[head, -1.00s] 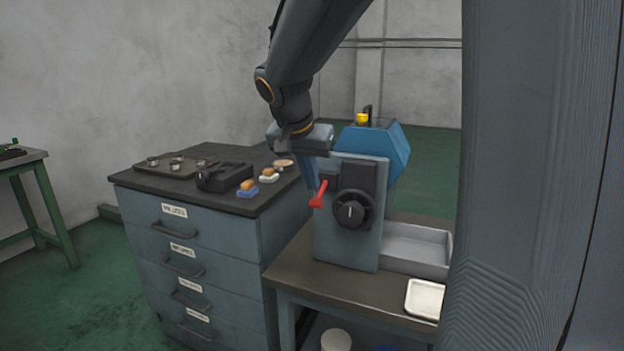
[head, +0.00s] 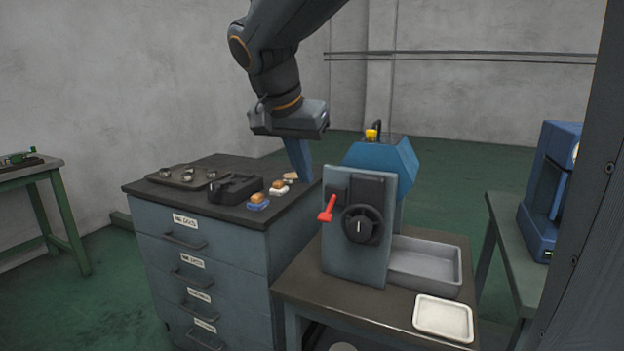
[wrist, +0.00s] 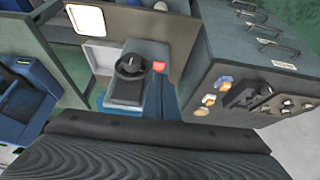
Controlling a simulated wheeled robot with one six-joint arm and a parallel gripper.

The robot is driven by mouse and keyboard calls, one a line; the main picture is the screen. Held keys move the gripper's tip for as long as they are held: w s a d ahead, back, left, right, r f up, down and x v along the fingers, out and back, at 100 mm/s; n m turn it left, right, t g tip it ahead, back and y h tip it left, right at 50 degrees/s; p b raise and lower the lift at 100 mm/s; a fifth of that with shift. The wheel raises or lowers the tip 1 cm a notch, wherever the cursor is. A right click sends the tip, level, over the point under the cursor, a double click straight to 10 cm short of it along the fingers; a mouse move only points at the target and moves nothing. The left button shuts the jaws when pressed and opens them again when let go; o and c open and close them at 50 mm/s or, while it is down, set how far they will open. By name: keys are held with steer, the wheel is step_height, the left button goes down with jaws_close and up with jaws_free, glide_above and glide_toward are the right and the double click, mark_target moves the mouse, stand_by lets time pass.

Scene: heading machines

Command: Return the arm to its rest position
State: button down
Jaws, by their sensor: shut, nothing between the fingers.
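My gripper (head: 300,165) hangs from my arm at the upper middle of the head view, above the gap between the drawer cabinet and the heading machine. Its blue fingers point down and are together, with nothing between them. In the wrist view the blue fingers (wrist: 170,103) show beyond the dark gripper body. The heading machine (head: 345,255) stands on a bench just right of my gripper, with a red lever, a black handwheel and a blue rear housing. It also shows in the wrist view (wrist: 148,55). I cannot see my gripper touching anything.
The drawer cabinet (head: 200,228) carries a dark tray (head: 158,178), a black holder (head: 235,188) and small blue and white blocks with orange-brown tops. A grey bin (head: 425,275) and white tray (head: 443,318) lie right of the machine. A blue machine (head: 548,190) stands at far right.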

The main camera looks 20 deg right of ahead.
steer(key=shift+s+a+r, duration=0.4)
steer(key=shift+a+r, duration=0.05)
steer(key=shift+a, duration=0.05)
steer(key=s+a+f+n+g+y, duration=0.1)
steer(key=s+f+n, duration=0.2)
steer(key=s+f, duration=0.2)
steer(key=s+a+f+n+g+y+p, duration=0.1)
steer(key=s+f, duration=0.4)
steer(key=f, duration=0.6)
steer(key=s+a+f+n+g+y+p, duration=0.1)
steer(key=s+a+f+n+y, duration=0.1)
steer(key=s+f+n, duration=0.3)
step_height(320, 180, down, 4)
steer(key=shift+a+f+n+g, duration=0.1)
steer(key=shift+a+n+g, duration=0.2)
steer(key=shift+a+n, duration=0.15)
